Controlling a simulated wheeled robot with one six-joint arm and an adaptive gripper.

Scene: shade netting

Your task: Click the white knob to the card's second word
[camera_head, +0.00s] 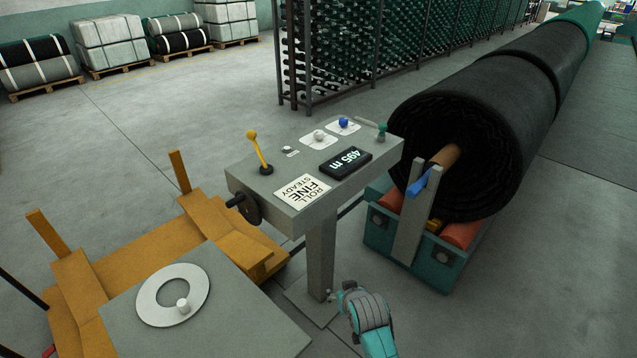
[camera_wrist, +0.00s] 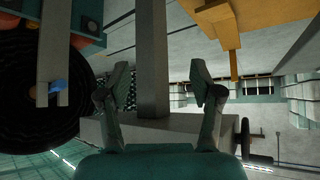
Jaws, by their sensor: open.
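The console (camera_head: 330,215) has a sloped grey top on a post. A white card (camera_head: 302,190) on it reads ROLL, FINE, STEADY; its second word is FINE. A white knob (camera_head: 319,136) sits on a pale plate near the console's far edge; its pointer and markings are too small to read. Another white knob (camera_head: 183,305) sits on a white ring on the grey box at front left. My gripper is open and empty in the wrist view (camera_wrist: 162,92), fingers either side of the console post. In the head view my arm is low, right of the post.
A big black netting roll (camera_head: 470,115) lies right. An orange frame (camera_head: 150,255) stands left.

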